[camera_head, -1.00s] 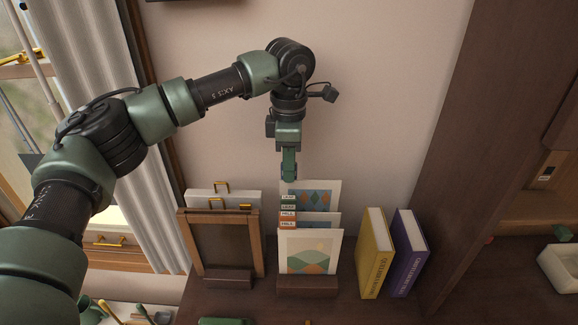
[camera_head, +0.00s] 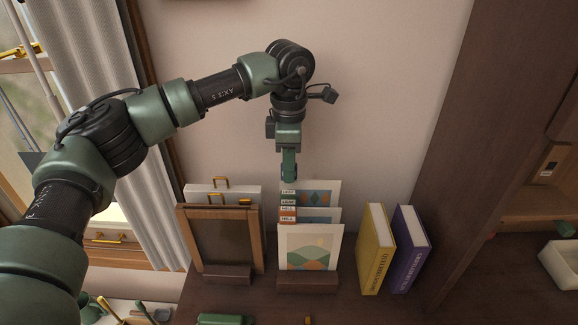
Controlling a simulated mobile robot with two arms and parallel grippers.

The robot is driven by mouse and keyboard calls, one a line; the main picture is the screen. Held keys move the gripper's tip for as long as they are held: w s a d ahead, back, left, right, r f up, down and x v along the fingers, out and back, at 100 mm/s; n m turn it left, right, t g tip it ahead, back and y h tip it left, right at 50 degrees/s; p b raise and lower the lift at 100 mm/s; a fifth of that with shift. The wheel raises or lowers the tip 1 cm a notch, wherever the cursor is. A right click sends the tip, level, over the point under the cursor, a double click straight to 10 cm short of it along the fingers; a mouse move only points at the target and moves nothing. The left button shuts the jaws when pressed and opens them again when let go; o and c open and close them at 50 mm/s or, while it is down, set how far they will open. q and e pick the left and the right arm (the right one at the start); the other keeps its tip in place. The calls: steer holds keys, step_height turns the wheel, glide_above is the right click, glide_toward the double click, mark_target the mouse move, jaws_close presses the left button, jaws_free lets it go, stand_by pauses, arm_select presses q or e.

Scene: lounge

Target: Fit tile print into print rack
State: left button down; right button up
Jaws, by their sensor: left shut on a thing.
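The print rack (camera_head: 307,286) is a dark brown block stand on the cabinet top, holding several prints one behind another. The front print (camera_head: 310,249) shows green and orange hills. The rearmost print, with diamond shapes on blue, looks like the tile print (camera_head: 318,195). Its lower part is hidden by the prints in front. Small labelled tabs line the prints' left edges. My left gripper (camera_head: 289,178) points down at the top left of the rearmost print and is shut on it. The fingertips are small, and the print's seating in the rack is hidden. My right gripper is out of view.
A brown wooden frame (camera_head: 222,240) stands close left of the rack, with a white case (camera_head: 243,194) with gold handles behind it. A yellow book (camera_head: 375,250) and a purple book (camera_head: 408,250) stand to the right. The wall is close behind.

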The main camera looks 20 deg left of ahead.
arm_select(q)
steer(key=shift+f+b, duration=0.75)
steer(key=shift+f, duration=0.45)
steer(key=shift+f+b, duration=0.4)
steer(key=shift+f, duration=0.25)
steer(key=c, duration=1.3)
jaws_free()
steer(key=shift+c, duration=0.2)
steer(key=shift+r, duration=0.1)
steer(key=shift+r+p, duration=1.95)
steer(key=shift+r, duration=0.95)
